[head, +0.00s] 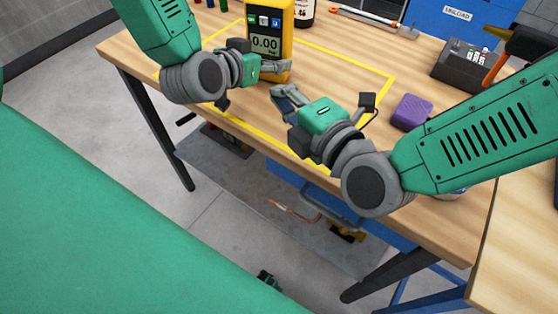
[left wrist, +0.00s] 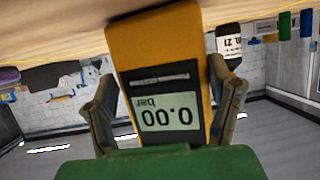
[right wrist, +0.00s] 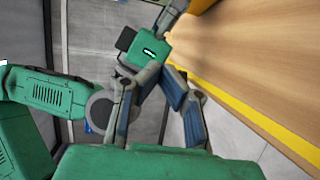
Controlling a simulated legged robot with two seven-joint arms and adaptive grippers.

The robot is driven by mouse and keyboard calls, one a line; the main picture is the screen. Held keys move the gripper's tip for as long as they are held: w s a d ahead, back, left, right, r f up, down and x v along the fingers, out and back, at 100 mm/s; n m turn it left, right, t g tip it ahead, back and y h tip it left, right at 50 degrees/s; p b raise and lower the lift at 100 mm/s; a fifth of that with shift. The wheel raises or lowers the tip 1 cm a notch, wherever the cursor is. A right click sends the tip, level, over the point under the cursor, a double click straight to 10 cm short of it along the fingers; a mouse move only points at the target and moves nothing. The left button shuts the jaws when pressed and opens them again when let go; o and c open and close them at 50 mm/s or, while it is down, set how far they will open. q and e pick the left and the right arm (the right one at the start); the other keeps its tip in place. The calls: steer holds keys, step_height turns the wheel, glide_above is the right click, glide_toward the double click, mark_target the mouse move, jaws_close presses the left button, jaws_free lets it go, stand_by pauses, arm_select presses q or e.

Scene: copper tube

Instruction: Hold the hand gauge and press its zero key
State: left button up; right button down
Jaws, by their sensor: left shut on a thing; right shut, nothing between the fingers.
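The hand gauge (head: 286,45) is yellow and upright at the back of the table, its display reading 0.00. Small green, blue and pale keys sit above the display; I cannot tell which is the zero key. My left gripper (head: 283,67) is shut on the gauge's lower body, and the left wrist view shows a finger on each side of the gauge (left wrist: 150,45). Whether its base touches the table is unclear. My right gripper (head: 280,92) is shut and empty, in front of and below the gauge, apart from it. Its fingers meet in the right wrist view (right wrist: 166,72).
A yellow line (head: 385,85) marks an area on the wooden table (head: 440,215). A purple block (head: 412,112), a dark box (head: 462,65) and a blue bin (head: 460,20) stand at the right. A dark bottle (head: 304,12) stands behind the gauge.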

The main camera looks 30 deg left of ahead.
mark_target(262, 13)
arm_select(q)
steer(key=shift+f, duration=0.15)
arm_select(e)
steer(key=s+d+f+n+g+h, duration=0.1)
steer(key=s+d+f+g, duration=0.2)
steer(key=s+f, duration=0.4)
steer(key=s+d+f+n+g+h, duration=0.2)
steer(key=s+d+f+g, duration=0.2)
steer(key=s+f, duration=0.3)
steer(key=shift+s+d+h, duration=0.3)
steer(key=shift+d, duration=0.35)
arm_select(q)
steer(key=o, duration=1.7)
steer(key=shift+w+a, duration=0.1)
arm_select(e)
steer(key=shift+w, duration=0.1)
arm_select(q)
step_height(262, 13, up, 10)
steer(key=shift+f, duration=0.25)
steer(key=shift+r, duration=0.15)
